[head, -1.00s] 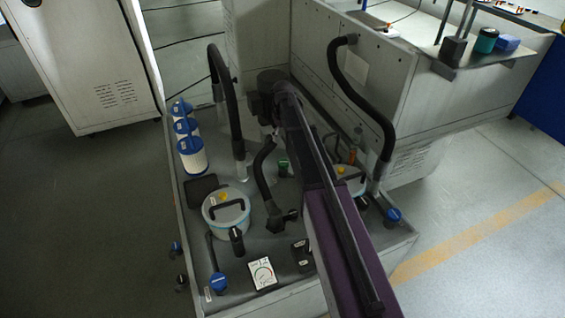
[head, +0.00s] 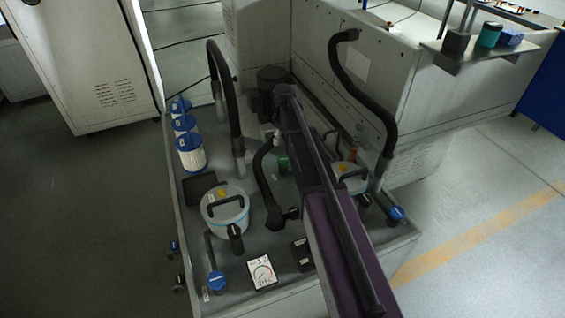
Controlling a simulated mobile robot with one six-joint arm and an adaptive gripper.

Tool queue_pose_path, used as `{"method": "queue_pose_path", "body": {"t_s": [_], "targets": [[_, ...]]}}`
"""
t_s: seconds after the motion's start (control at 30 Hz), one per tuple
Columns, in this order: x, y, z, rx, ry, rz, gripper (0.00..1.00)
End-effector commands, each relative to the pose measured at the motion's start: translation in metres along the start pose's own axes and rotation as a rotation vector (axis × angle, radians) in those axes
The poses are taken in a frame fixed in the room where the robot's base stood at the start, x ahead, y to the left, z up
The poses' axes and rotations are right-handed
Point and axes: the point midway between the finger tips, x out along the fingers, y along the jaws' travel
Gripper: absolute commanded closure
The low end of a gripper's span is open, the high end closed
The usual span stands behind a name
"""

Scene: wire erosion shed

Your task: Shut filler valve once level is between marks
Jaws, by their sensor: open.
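No valve is labelled clearly enough to tell which is the filler valve. A blue-topped knob (head: 216,281) stands at the front left corner of the grey tank unit, and another blue knob (head: 396,214) is at its right side. A small blue handle (head: 174,247) and a black one are on the left outer side. No level or level marks can be made out. A white round canister (head: 224,212) with a black handle and yellow cap stands on the unit.
Several blue-and-white filter cartridges (head: 191,154) stand at the unit's back left. A white gauge card (head: 262,271) is at the front. Black hoses (head: 363,92) arch over the unit. A second canister (head: 350,180) is partly behind my arm. The floor at left is clear.

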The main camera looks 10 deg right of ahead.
Motion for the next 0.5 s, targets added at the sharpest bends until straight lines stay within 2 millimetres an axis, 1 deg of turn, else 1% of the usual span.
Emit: {"method": "queue_pose_path", "body": {"t_s": [0.03,0.5], "targets": [[0.008,0.000,0.000,0.000,0.000,0.000,0.00],[0.044,0.001,0.000,0.001,0.000,0.000,0.00]]}}
